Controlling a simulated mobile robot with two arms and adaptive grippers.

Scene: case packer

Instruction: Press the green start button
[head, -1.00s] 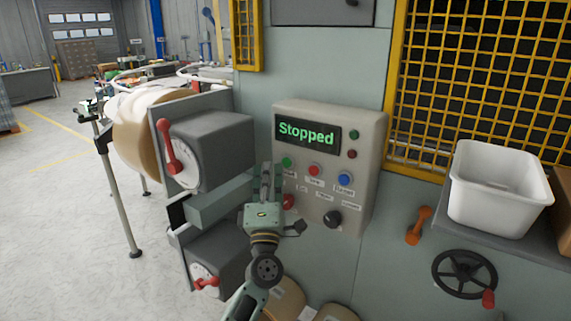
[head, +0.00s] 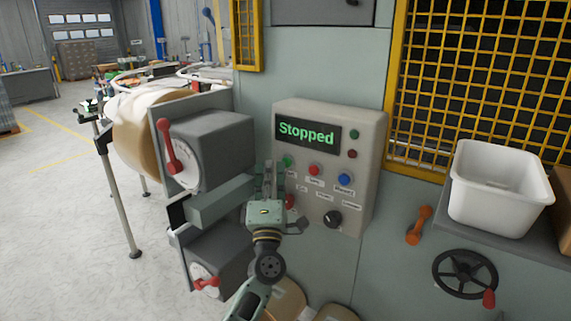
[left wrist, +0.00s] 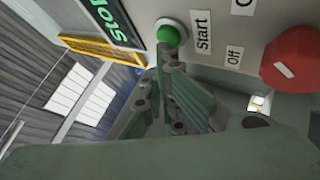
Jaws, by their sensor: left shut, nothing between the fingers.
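The green start button (head: 287,161) is at the upper left of the control panel's button row, below a screen (head: 308,133) reading "Stopped". In the left wrist view the green button (left wrist: 169,36) sits in a pale ring beside a "Start" label (left wrist: 202,32). My left gripper (head: 273,168) is shut and empty, its fingertips close to the button at the panel's left side. In the left wrist view its fingertips (left wrist: 168,52) overlap the button's lower edge; I cannot tell whether they touch it. My right gripper is not in view.
A red button (head: 314,169) and a blue button (head: 344,179) are right of the green one. A larger red knob (head: 290,201) is just below, close to my gripper, and also shows in the wrist view (left wrist: 291,60). A black knob (head: 332,218) is lower right.

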